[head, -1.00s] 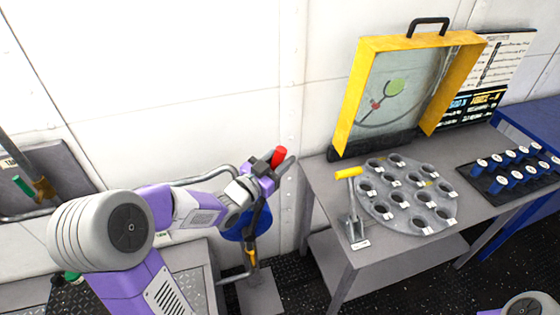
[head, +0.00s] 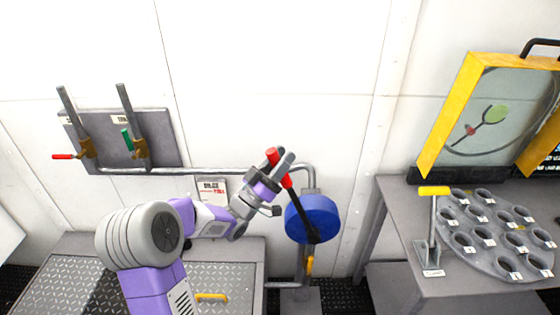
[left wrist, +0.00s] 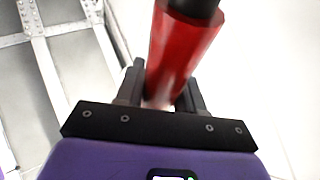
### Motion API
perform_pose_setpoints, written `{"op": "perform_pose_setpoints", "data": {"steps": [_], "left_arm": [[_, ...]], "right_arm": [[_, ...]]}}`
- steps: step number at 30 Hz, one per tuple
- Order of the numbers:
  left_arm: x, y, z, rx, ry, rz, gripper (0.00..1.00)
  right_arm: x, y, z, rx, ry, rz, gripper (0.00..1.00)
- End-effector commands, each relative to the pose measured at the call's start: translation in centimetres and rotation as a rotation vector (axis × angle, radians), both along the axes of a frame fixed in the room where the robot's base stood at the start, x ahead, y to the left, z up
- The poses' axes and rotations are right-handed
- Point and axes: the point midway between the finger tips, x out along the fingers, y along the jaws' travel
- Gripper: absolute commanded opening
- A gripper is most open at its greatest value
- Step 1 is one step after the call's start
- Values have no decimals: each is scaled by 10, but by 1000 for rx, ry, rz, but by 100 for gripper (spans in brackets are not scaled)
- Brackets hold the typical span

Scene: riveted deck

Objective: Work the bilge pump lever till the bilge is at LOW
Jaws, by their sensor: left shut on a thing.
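The bilge pump is a blue round body (head: 313,218) on a grey stand by the wall. Its lever has a black shaft (head: 299,208) and a red grip (head: 273,157), and it leans up and to the left. My left gripper (head: 276,172) is shut around the red grip near its upper end. In the left wrist view the red grip (left wrist: 182,48) stands between the two dark fingers. A small sign (head: 212,190) hangs on the wall left of the pump; its lettering is too small to read. My right gripper is out of view.
Two pipes with valve handles, one red (head: 62,156) and one green (head: 128,140), are on a wall panel at left. A grey table (head: 398,200) at right bears a round plate with cups (head: 490,235), a yellow T-handle (head: 434,191) and a yellow-framed case (head: 452,110).

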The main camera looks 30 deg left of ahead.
Motion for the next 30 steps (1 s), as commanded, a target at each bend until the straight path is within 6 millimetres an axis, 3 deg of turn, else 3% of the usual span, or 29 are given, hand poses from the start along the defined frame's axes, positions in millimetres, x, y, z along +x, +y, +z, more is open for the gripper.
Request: {"op": "perform_pose_setpoints", "data": {"steps": [17,18,21,30], "left_arm": [[2,-2,-4,-32,-17,-22,0],[2,-2,-4,-32,-17,-22,44],[2,-2,-4,-31,-17,-21,58],[0,-1,-5,-29,-16,-19,58]], "right_arm": [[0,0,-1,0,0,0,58],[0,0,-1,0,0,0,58],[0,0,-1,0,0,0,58],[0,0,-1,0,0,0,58]]}}
